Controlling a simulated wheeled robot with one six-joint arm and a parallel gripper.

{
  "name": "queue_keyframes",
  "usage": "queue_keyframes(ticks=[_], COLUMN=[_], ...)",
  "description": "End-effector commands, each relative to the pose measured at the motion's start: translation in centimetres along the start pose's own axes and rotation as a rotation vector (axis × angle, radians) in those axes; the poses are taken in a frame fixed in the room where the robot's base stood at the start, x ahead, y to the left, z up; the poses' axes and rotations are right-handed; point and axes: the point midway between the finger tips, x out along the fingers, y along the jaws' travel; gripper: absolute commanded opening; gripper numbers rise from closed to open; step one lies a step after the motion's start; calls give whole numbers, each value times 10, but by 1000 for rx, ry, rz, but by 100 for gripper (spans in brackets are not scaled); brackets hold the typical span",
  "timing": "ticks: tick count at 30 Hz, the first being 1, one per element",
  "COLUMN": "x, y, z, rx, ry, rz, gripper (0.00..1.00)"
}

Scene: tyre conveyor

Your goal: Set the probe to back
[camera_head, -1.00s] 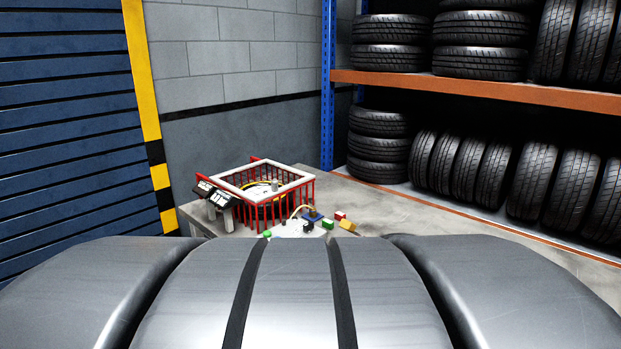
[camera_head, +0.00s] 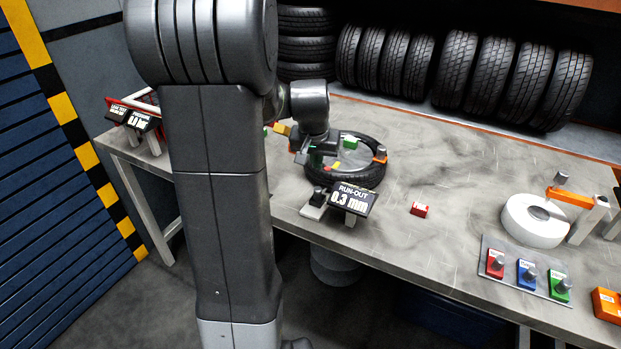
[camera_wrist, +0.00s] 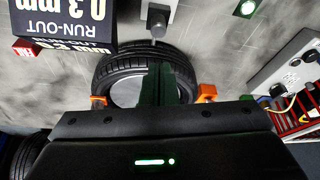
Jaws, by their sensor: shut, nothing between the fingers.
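A run-out display (camera_head: 352,198) reading 0.3 mm stands at the bench's front edge; it shows upside down in the wrist view (camera_wrist: 65,14). Beside it is a grey base with a dark knob (camera_head: 319,195), also in the wrist view (camera_wrist: 157,24); I cannot tell whether this is the probe. A black tyre (camera_head: 366,179) lies flat behind the display, with an orange piece (camera_head: 380,154) at its rim. My gripper (camera_head: 318,158) is above the tyre's left part. Its dark green fingers (camera_wrist: 158,84) are shut and empty, over the tyre (camera_wrist: 125,62). My arm hides part of the bench.
A small red block (camera_head: 419,210) lies right of the display. Further right are a white ring (camera_head: 534,220) and a panel with red, blue and green switches (camera_head: 526,272). Tyres on a shelf (camera_head: 470,75) line the back. The middle right of the bench is clear.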

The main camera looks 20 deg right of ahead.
Motion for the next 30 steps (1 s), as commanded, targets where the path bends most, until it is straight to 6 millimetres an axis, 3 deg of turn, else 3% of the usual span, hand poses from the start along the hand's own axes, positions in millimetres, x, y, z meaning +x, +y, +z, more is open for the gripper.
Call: queue_keyframes(ticks=[14,30], x=[7,85], y=[1,1], z=[-1,-1], rx=[2,1], ry=[-1,-1], rz=[1,1], gripper=[0,0])
